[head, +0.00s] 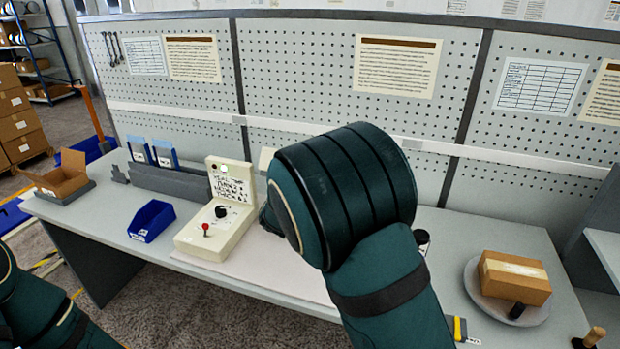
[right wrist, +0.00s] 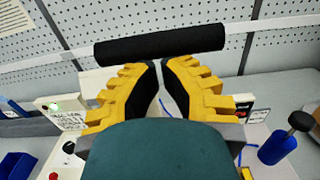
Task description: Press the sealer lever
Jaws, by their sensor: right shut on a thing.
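A black cylindrical bar (right wrist: 160,46), which looks like the sealer lever's handle, lies across the right wrist view at the fingertips of my right gripper (right wrist: 161,64). The gripper's yellow, black-padded fingers are drawn close together and shut on the bar; the exact contact is hard to see. In the head view my right arm hides the gripper, the bar and most of what stands behind it. A cream control box (head: 217,218) with a printed panel, black dial and red-knobbed stick stands just left of my arm. My left gripper is out of view; only part of that arm shows.
A blue bin (head: 152,221) and an open carton (head: 63,180) are on the bench's left. A brown box (head: 514,276) sits on a round grey plate (head: 473,281) at right. A blue body with a black knob (right wrist: 278,147) stands right of the gripper. A pegboard (head: 300,65) backs the bench.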

